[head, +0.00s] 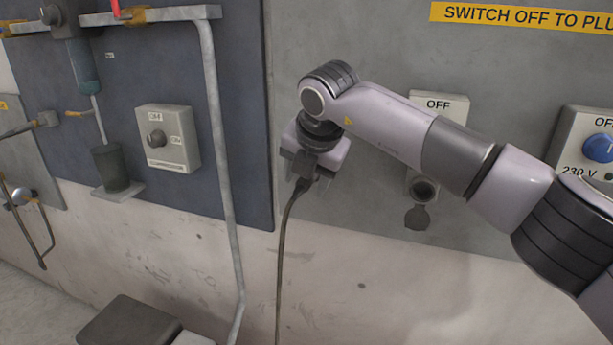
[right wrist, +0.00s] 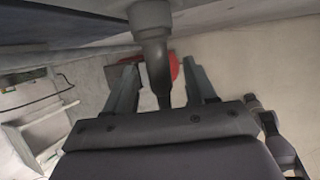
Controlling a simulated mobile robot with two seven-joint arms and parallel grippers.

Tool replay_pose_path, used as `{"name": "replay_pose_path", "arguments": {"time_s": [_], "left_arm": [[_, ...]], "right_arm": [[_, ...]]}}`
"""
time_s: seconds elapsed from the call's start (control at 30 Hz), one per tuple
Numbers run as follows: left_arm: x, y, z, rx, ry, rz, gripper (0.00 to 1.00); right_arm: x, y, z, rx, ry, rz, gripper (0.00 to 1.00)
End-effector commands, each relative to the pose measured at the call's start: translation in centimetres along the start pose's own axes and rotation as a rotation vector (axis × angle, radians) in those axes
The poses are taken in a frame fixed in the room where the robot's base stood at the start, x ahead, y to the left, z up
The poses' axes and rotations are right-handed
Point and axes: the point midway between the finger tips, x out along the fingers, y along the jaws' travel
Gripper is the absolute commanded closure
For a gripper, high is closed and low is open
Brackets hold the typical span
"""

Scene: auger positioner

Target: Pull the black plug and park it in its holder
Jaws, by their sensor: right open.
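My right gripper (head: 304,168) is at the grey wall panel, left of the socket (head: 424,190). In the right wrist view its two fingers (right wrist: 162,82) stand apart, one on each side of the dark plug (right wrist: 154,58). Small gaps show between the fingers and the plug. The plug's upper end meets a wider grey round part (right wrist: 150,14); whether this is the holder I cannot tell. In the head view the plug's cable (head: 282,250) hangs down from below the gripper. The socket looks empty, its lid (head: 418,217) hanging open. My left gripper is out of view.
A switch box marked OFF (head: 440,105) sits above the socket, partly behind my right arm. A 230 V box with a blue knob (head: 598,148) is at the right. A compressor switch (head: 168,138) and a grey pipe (head: 218,150) are to the left.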

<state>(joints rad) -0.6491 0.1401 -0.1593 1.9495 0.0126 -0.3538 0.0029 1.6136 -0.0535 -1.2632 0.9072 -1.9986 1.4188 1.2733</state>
Motion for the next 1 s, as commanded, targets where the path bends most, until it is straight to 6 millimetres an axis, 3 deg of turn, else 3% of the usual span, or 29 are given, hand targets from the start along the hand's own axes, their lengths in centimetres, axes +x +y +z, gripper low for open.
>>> {"name": "replay_pose_path", "arguments": {"time_s": [0.5,1.0], "left_arm": [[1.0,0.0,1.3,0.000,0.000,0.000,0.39],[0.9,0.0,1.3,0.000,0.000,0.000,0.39]], "right_arm": [[-6.7,0.0,0.1,0.001,-0.004,0.002,0.45],[-7.1,0.0,0.1,0.000,-0.002,0.002,0.45]]}}
